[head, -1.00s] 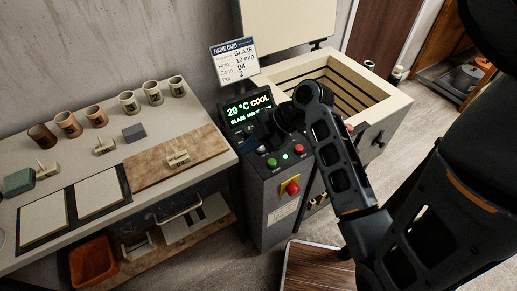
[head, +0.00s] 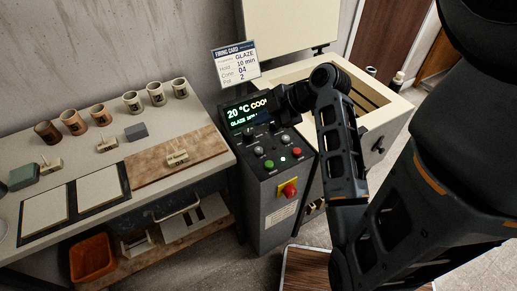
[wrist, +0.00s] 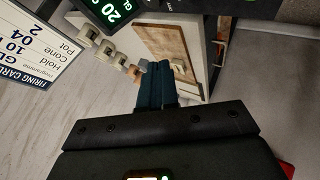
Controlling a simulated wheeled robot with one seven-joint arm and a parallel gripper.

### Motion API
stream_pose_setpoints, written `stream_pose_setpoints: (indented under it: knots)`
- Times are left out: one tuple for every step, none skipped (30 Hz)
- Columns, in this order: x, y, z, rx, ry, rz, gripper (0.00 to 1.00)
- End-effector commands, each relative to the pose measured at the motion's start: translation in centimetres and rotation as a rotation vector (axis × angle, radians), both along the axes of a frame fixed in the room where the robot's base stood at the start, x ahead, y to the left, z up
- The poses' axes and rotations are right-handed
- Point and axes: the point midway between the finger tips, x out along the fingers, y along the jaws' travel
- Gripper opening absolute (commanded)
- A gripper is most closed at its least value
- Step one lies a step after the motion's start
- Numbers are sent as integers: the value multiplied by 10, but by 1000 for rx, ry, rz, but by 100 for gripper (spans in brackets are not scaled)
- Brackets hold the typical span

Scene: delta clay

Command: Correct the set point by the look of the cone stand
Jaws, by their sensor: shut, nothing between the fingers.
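A cone stand (head: 177,159) with small pale cones sits on the brown board; its cones' shape is too small to read. Similar stands are on the grey bench top, one in the middle (head: 107,145) and one at the left (head: 51,165). The firing card (head: 236,66) above reads GLAZE, 10 min, cone 04, 2. My gripper (wrist: 157,68) is shut and empty in the wrist view; in the head view it is close to the display, its fingertips not clear.
The panel below the display has grey knobs (head: 258,152), a green button (head: 281,162), a red button (head: 297,152) and a red stop knob (head: 289,190). The open kiln (head: 275,72) stands behind my arm. Several mugs (head: 132,102) line the bench's back. An orange bin (head: 92,258) is below.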

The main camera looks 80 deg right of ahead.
Motion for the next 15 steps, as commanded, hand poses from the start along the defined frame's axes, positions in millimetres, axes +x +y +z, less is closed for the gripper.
stream_pose_setpoints:
  knots:
    - [0, 0, -1, 0, 0, 0, 0]
    - [0, 0, -2, 1, 0, -1, 0]
    - [0, 0, -4, 1, 1, 0, 0]
    - [0, 0, -5, 1, 1, 0, 0]
    - [0, 0, -7, 1, 1, 0, 0]
    - [0, 0, -10, 1, 1, 0, 0]
    - [0, 0, -12, 1, 1, 0, 0]
    - [0, 0, -15, 2, 1, 0, 0]
    - [0, 1, -19, 2, 1, 0, 0]
    - [0, 1, -22, 3, 1, 0, 0]
    - [0, 1, -26, 3, 1, 0, 0]
    - [-1, 0, -33, 2, 1, -2, 0]
    - [-1, 0, -37, 2, 1, -2, 0]
    - [0, 0, -41, 2, 0, -1, 0]
    - [0, 0, -46, 2, 0, -1, 0]
